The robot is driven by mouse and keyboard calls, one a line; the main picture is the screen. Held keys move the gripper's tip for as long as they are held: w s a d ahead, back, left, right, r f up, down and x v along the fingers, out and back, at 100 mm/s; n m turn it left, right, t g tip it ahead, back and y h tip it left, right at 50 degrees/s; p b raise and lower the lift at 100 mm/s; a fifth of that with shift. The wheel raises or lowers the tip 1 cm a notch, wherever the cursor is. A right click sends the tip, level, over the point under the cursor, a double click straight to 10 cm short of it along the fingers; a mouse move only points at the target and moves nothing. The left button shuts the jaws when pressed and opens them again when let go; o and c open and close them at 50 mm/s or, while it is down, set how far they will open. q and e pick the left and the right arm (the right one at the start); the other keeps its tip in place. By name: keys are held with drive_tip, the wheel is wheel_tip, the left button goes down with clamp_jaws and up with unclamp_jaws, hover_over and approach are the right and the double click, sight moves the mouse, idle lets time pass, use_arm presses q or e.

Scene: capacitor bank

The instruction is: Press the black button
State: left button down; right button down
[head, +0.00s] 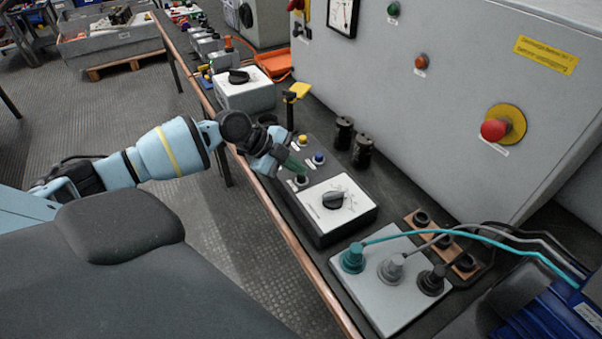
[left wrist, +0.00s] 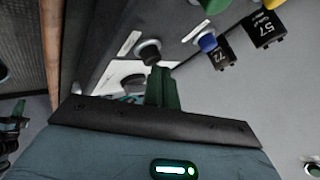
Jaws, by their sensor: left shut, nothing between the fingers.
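Two black cylinders (head: 362,150) stand right of the box. A yellow-topped post (head: 297,92) rises behind it. A large grey cabinet (head: 440,130) with a red emergency knob (head: 495,130) bounds the right. A white plate with cable plugs (head: 385,300) lies at the front.

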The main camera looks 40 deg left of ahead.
sight(297, 181)
use_arm(q)
drive_tip(key=shift+r, duration=0.7)
use_arm(e)
drive_tip(key=shift+w+r, duration=0.25)
drive_tip(key=shift+r, duration=0.15)
